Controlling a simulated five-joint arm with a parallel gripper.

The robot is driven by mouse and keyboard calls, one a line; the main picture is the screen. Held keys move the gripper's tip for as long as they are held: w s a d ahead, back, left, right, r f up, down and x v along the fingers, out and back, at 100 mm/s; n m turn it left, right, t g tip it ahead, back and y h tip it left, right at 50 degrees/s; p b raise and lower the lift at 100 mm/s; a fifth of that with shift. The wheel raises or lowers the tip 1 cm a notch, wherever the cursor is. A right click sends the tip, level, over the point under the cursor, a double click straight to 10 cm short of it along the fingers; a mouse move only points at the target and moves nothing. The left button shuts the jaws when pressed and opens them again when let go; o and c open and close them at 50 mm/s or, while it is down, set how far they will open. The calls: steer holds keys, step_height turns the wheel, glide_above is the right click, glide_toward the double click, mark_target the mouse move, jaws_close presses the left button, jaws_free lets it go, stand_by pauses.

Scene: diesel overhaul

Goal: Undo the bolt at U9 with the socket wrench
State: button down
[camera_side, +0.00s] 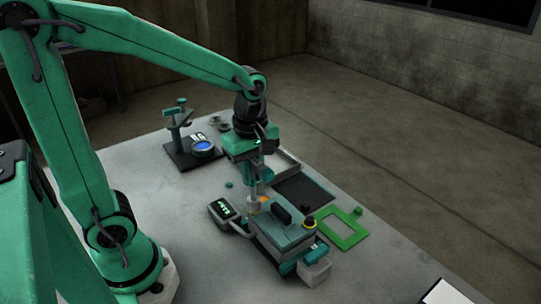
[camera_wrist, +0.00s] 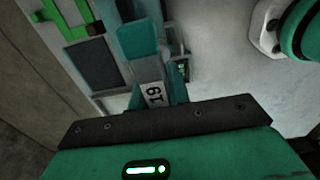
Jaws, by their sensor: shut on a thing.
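The bolt at U9 is not visible, and no U9 marking can be read.
A display box (camera_side: 222,210) with green digits stands left of the block. A dark tray (camera_side: 303,191) and a green frame (camera_side: 350,238) lie behind and to the right. The table's left front is clear.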

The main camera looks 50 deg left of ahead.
steer(key=shift+n, duration=1.5)
steer(key=shift+r, duration=0.8)
